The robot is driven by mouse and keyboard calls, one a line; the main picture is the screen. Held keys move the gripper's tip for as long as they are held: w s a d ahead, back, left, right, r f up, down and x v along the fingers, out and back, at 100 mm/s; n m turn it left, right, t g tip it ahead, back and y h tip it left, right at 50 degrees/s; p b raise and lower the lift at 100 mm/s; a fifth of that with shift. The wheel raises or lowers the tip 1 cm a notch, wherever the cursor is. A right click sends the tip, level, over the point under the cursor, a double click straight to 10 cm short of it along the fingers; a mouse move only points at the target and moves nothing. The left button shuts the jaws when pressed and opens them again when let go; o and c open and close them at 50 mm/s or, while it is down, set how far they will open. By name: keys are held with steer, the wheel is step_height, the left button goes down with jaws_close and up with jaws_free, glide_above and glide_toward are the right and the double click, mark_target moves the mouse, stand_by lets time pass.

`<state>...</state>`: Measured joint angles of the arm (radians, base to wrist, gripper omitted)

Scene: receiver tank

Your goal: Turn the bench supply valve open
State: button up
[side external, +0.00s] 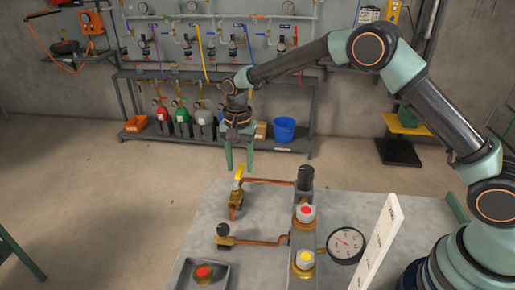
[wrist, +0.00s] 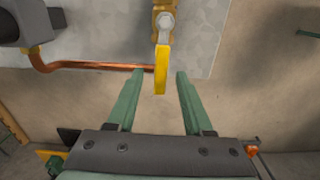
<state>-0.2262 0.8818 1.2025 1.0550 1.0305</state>
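A brass valve (side external: 235,200) with a yellow lever (side external: 239,173) stands at the far edge of the grey bench, on a copper pipe. In the wrist view the yellow lever (wrist: 161,70) points from the brass body (wrist: 165,20) toward my gripper, roughly square to the copper pipe (wrist: 90,66). My gripper (side external: 239,169) is open and points down at the lever. In the wrist view the fingertips of my gripper (wrist: 160,73) lie either side of the lever's end, with a gap on both sides. I cannot tell the exact height between fingertips and lever.
The bench (side external: 275,200) also carries a second valve with a dark knob (side external: 223,230), a black-capped fitting (side external: 305,178), a red-capped fitting (side external: 305,212), a yellow-capped fitting (side external: 304,260), a gauge (side external: 345,244), a white panel (side external: 378,240) and a boxed red button (side external: 203,272).

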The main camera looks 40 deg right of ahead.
mark_target(241, 170)
step_height(241, 170, up, 12)
stand_by(0.6)
steer(key=shift+r, duration=0.1)
steer(key=s+d+r+n+t, duration=0.25)
steer(key=s+d+r, duration=0.25)
steer(key=s, duration=0.3)
steer(key=s+d+r+n+t, duration=0.1)
steer(key=s+d+r+n, duration=0.3)
steer(key=s, duration=0.3)
steer(key=s+d+f+n+t, duration=0.2)
steer(key=s+d+f, duration=0.1)
steer(key=s, duration=0.5)
steer(key=shift+n, duration=0.35)
